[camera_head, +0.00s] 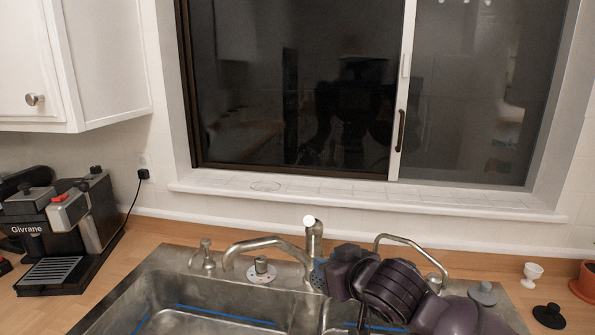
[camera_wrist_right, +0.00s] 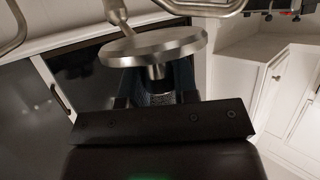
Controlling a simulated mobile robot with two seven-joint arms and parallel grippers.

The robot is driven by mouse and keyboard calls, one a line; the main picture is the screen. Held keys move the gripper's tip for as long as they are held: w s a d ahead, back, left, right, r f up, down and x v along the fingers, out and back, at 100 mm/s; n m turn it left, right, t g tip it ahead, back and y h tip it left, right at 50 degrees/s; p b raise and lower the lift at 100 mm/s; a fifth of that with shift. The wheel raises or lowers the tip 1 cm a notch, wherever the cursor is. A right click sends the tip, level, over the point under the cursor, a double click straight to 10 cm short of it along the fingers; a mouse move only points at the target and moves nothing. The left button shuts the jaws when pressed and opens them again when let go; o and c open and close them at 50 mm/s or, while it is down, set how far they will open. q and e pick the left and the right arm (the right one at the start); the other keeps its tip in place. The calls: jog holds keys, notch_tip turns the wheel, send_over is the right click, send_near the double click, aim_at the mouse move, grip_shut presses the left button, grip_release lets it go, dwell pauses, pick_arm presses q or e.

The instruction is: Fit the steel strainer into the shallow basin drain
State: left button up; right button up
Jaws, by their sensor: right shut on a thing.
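The steel strainer (camera_wrist_right: 155,47) is a round, brushed metal disc with a short stem, seen in the right wrist view. My right gripper (camera_wrist_right: 158,92) is shut on its stem, with the disc beyond the fingertips. In the head view my right gripper (camera_head: 322,277) is over the sink's back rim near the divider, and I cannot make out the strainer there. The steel sink has a left basin (camera_head: 200,312) and a right basin (camera_head: 340,315), the latter partly hidden by my right arm. No drain hole shows, and I cannot tell which basin is shallower. My left gripper is out of view.
A curved faucet (camera_head: 265,243) and a second thin spout (camera_head: 405,242) rise behind the basins. A coffee machine (camera_head: 70,225) stands left. A grey stopper (camera_head: 483,293), black stopper (camera_head: 548,316), white cup (camera_head: 532,274) and orange pot (camera_head: 584,283) are at right.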

jog(key=s+d+f+m+t+h, duration=0.1)
jog(key=s+d+f+m+h, duration=0.2)
jog(key=d, duration=0.4)
jog(key=s+d+f+m+h, duration=0.2)
jog(key=s+d+f+h, duration=0.1)
jog(key=s+d+f, duration=0.2)
jog(key=shift+s+d+f+m+t+h, duration=0.3)
jog(key=shift+s+d+f+m+t, duration=0.1)
jog(key=shift+d+f, duration=0.85)
jog(key=shift+r, duration=0.1)
